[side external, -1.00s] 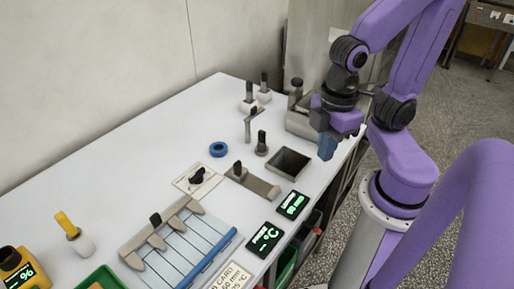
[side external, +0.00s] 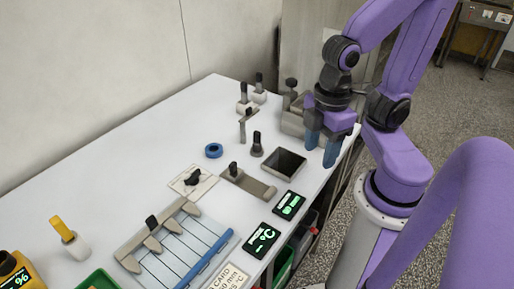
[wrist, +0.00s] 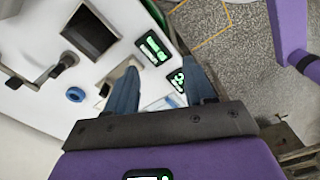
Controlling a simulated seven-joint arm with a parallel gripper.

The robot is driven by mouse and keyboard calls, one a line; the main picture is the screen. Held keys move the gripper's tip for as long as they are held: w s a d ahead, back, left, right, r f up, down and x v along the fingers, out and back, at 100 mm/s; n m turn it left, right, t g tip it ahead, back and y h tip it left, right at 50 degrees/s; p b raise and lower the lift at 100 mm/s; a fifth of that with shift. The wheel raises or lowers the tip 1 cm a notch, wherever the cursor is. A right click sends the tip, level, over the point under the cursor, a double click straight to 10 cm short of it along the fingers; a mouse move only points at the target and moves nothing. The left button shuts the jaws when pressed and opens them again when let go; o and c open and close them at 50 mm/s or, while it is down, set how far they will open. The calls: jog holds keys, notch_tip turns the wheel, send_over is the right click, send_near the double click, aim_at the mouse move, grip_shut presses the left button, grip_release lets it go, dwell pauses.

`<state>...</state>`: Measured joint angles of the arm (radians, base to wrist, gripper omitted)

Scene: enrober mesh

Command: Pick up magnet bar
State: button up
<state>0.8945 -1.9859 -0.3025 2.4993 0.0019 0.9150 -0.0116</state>
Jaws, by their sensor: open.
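No part is labelled as the magnet bar, and I cannot tell for certain which it is. A flat grey metal bar with an upright black knob (side external: 258,189) lies on the white table and is one candidate. A T-shaped grey piece (side external: 243,128) standing farther back is another. My gripper (side external: 322,152) has two blue fingers pointing down, spread apart, at the table's right edge, right of the square dark well. In the wrist view my gripper (wrist: 160,78) shows empty space between its fingers.
The square well (side external: 284,164) and two green-lit displays (side external: 289,205) (side external: 262,240) lie near the right edge. A blue ring (side external: 214,151), black-knobbed weights (side external: 257,146) and a slotted tray with a blue rail (side external: 205,259) stand around. The left back of the table is clear.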

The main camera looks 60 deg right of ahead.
jog(key=w+d+r+n, duration=0.1)
jog(key=w+r+n, duration=0.15)
jog(key=w, duration=0.95)
jog(key=n, duration=0.3)
send_over(256, 133)
jog(key=f, duration=1)
jog(key=shift+s+d, duration=0.1)
jog(key=shift+s, duration=0.3)
jog(key=shift+w+f, duration=0.2)
jog(key=shift+f, duration=1.45)
jog(key=shift+w+f, duration=0.2)
jog(key=shift+f, duration=1.4)
grip_shut()
